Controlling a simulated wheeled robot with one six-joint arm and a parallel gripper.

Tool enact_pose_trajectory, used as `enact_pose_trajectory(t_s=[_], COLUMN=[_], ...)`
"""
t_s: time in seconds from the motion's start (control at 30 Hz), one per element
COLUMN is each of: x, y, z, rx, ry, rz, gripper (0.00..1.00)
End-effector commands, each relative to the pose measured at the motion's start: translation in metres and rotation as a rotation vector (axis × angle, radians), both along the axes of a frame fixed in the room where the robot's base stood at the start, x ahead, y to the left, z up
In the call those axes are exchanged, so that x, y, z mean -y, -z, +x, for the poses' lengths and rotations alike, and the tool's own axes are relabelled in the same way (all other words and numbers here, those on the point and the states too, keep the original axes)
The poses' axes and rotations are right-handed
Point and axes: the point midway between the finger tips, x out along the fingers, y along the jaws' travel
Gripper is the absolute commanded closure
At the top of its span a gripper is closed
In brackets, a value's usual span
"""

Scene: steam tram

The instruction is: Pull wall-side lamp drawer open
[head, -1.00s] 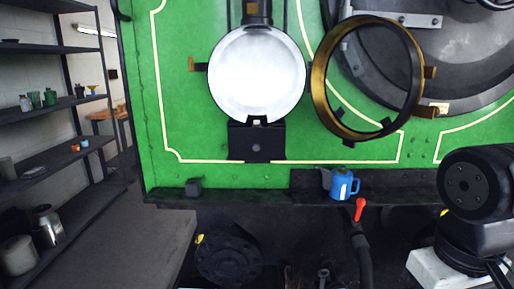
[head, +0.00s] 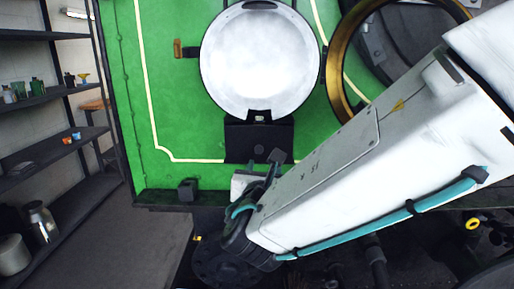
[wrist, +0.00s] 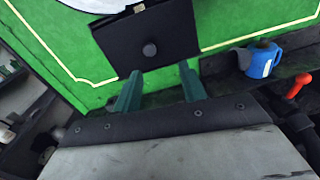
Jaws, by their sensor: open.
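The lamp drawer is a black box front (head: 258,141) under the round white lamp (head: 258,60) on the green panel. In the wrist view the drawer front (wrist: 165,28) fills the top middle, with a dark round knob (wrist: 150,49) low on it. The drawer looks closed. My gripper (wrist: 160,72) is open and empty, its two green fingers pointing up toward the knob, which sits just beyond and between the fingertips. They look apart from it. In the head view my gripper (head: 266,162) is at the drawer's lower edge, partly hidden by my arm.
A dark ledge (head: 160,197) runs below the panel, with a small black block (head: 188,190) on it. A blue can (wrist: 262,60) and a red-handled lever (wrist: 298,86) are to the right. A brass ring (head: 343,80) stands open at right. Shelves (head: 40,100) stand at left.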

Motion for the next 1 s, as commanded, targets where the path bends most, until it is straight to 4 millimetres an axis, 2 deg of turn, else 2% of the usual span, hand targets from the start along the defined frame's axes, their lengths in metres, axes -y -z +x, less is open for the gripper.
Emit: enact_pose_trajectory(t_s=[0.1, 0.23, 0.5, 0.63, 0.8, 1.0], x=[-0.013, -0.014, -0.011, -0.010, -0.009, -0.009], y=[-0.007, -0.006, -0.006, -0.007, -0.006, -0.007], z=[0.001, 0.011, 0.055, 0.070, 0.078, 0.079], rx=[0.028, 0.024, 0.023, 0.024, 0.023, 0.023], ry=[-0.060, -0.059, -0.055, -0.055, -0.055, -0.055], rz=[-0.076, -0.095, -0.092, -0.090, -0.089, -0.089], gripper=[0.58, 0.58, 0.58, 0.58, 0.58, 0.58])
